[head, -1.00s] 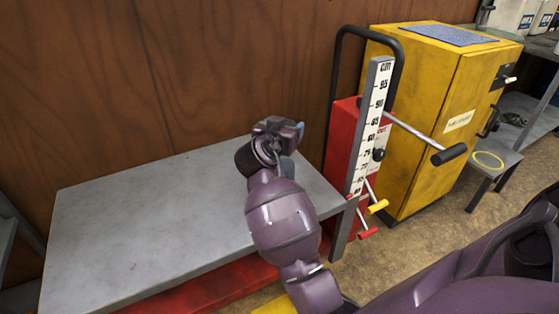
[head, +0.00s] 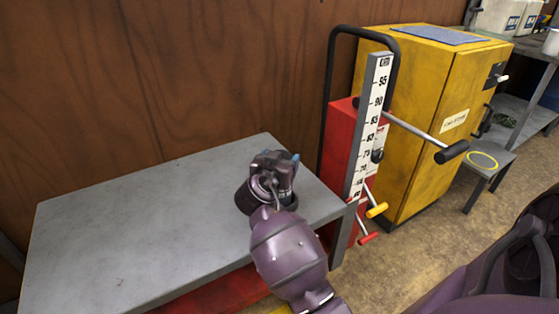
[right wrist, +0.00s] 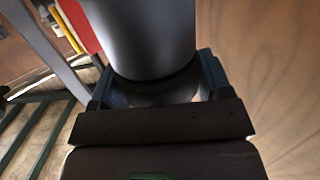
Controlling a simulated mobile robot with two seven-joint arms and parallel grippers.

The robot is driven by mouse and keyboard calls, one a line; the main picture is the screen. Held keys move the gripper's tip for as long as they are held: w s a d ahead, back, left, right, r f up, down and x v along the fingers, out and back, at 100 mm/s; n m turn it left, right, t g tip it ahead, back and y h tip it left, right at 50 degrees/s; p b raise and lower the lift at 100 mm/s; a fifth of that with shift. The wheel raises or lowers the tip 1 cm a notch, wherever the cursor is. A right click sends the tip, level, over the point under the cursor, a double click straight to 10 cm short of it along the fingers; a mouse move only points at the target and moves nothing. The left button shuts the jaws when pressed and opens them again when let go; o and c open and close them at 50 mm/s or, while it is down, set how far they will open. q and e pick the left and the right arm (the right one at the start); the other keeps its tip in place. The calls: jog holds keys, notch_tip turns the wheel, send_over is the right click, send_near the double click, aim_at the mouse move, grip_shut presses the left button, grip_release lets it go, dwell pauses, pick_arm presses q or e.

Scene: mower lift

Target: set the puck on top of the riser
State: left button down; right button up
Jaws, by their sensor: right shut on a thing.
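My right gripper (head: 284,163) is over the right part of the grey lift table (head: 130,225) in the head view. In the right wrist view its two blue-grey fingers are shut on a smooth grey cylinder, which I take to be the puck (right wrist: 152,38). In the head view the puck is mostly hidden by the hand. I cannot tell whether it touches the table. No thing is clearly marked as the riser; a low grey stand (head: 505,158) with a yellow ring on top is at the right. My left gripper is out of view.
A red lift post with a white number scale (head: 369,125) stands at the table's right end. Its black-gripped handle (head: 451,152) sticks out to the right. A yellow cabinet (head: 418,125) stands behind. The table's left part is clear.

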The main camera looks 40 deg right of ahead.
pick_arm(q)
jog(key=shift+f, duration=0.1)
pick_arm(e)
jog(key=shift+f, duration=0.15)
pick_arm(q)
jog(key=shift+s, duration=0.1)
pick_arm(e)
jog(key=o, duration=1)
